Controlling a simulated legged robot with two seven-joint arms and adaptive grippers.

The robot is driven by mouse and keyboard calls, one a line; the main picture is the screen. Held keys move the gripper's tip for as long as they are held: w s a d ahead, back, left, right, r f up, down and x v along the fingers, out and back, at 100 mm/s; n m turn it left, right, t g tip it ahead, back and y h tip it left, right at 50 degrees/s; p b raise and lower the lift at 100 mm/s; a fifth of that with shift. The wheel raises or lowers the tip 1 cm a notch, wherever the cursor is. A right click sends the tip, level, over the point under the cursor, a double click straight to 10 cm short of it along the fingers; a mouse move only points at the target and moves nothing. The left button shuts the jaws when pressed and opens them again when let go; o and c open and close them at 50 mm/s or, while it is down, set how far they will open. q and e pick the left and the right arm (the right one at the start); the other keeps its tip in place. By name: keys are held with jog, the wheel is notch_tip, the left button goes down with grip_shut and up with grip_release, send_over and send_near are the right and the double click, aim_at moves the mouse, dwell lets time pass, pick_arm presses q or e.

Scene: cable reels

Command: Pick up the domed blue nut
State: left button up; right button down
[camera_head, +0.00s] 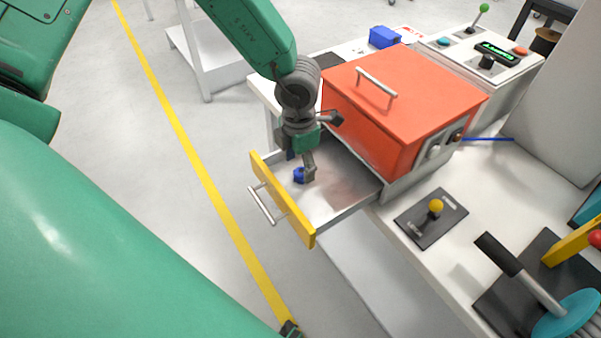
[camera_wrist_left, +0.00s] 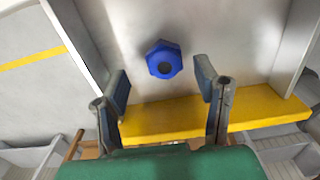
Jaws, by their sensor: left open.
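The blue nut (camera_head: 298,175) lies on the bare metal floor of the open drawer (camera_head: 340,187), close to its yellow front. In the left wrist view the nut (camera_wrist_left: 164,59) shows a many-sided rim and a dark round middle. My left gripper (camera_head: 301,165) reaches down into the drawer above the nut, and a finger hides part of it in the head view. In the left wrist view my left gripper (camera_wrist_left: 162,86) is open and empty, and the nut shows between and beyond its fingertips, apart from both. My right gripper is in neither view.
The yellow drawer front (camera_head: 282,200) with its metal handle (camera_head: 262,205) and the side walls bound the space. A red box (camera_head: 405,95) stands over the drawer's back. A yellow-knobbed joystick (camera_head: 435,210) stands on the bench to the right. The drawer floor around the nut is clear.

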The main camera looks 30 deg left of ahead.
pick_arm(q)
jog(key=shift+f, duration=0.9)
jog(key=shift+w+f, duration=0.1)
jog(key=shift+f, duration=0.25)
jog(key=shift+d+f, duration=0.1)
jog(key=shift+d, duration=0.45)
jog(key=c, duration=0.8)
jog(key=shift+a, duration=0.4)
